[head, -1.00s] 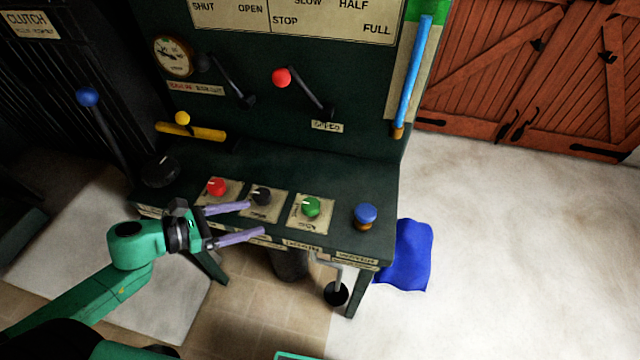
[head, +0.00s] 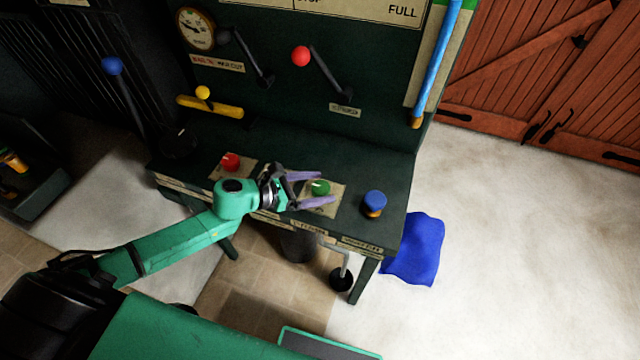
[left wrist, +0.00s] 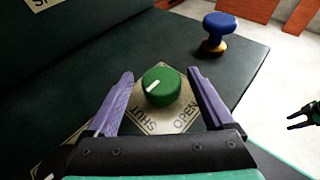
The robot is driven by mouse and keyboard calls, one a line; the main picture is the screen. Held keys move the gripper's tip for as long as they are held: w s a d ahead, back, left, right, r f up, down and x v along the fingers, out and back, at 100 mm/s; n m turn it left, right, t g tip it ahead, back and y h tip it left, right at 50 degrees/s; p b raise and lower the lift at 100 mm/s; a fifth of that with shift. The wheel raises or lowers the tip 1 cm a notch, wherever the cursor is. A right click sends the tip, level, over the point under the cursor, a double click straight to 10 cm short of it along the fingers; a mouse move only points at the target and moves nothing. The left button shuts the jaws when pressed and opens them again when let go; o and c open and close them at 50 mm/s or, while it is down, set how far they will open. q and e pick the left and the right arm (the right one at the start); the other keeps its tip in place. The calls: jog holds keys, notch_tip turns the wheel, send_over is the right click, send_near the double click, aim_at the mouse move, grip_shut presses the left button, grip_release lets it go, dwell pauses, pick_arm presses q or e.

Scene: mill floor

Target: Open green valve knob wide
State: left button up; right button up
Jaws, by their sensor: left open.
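The green valve knob (head: 320,187) sits on a cream plate on the dark green bench top. In the left wrist view the green knob (left wrist: 162,86) has a white pointer mark aimed to the lower left, toward the word SHUT; OPEN is lettered at the right of the plate (left wrist: 182,122). My left gripper (head: 325,188) is open, its purple fingers on either side of the knob. In the left wrist view its fingers (left wrist: 160,78) flank the knob with gaps on both sides. A dark gripper (left wrist: 305,115), seemingly my right one, shows at the right edge of that view; its opening is unclear.
A blue knob (head: 375,201) on a brass base stands right of the green one. A red knob (head: 230,161) lies to the left. Red-tipped (head: 300,56) and yellow-tipped (head: 203,92) levers stand behind. A blue cloth-like item (head: 415,250) lies on the floor at right.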

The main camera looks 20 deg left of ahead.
pick_arm(q)
jog(key=shift+w+d+f, duration=0.15)
jog(key=shift+w+d, duration=0.15)
jog(key=shift+d, duration=0.15)
jog(key=shift+s, duration=0.1)
jog(key=shift+c, duration=0.7)
jog(key=shift+a, duration=0.1)
jog(key=c, duration=1.2)
pick_arm(e)
jog(key=shift+s+a, duration=0.3)
jog(key=shift+a, duration=0.2)
